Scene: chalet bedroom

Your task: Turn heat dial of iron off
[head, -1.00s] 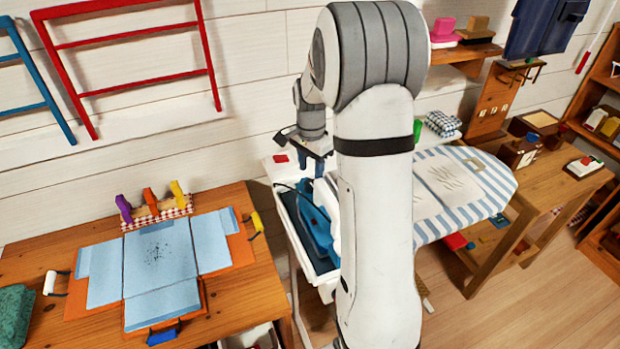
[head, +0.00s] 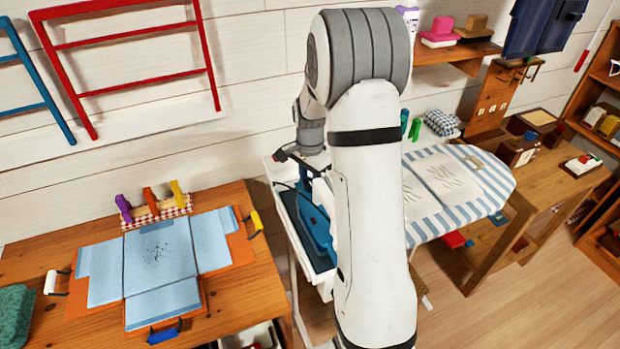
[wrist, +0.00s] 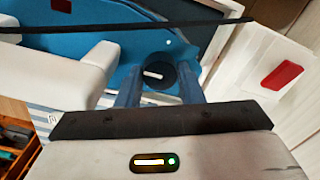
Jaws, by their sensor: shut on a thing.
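The iron (head: 316,225) is blue and white and stands on a white stand with a dark inner base, partly hidden behind my arm. In the wrist view the blue body of the iron (wrist: 118,62) and its white handle (wrist: 88,76) fill the upper left. Its heat dial (wrist: 155,74) is a dark round knob with a white mark, which lies nearly level and slightly slanted in the picture. My gripper (wrist: 158,84) has its blue fingers on both sides of the dial, shut on it. The exact finger contact is partly hidden.
A red block (wrist: 283,75) lies on the white surface beside the iron. A dark cord crosses the top of the wrist view. The ironing board (head: 450,185) with striped cover is to the right. A wooden table (head: 40,250) with a blue folding board is to the left.

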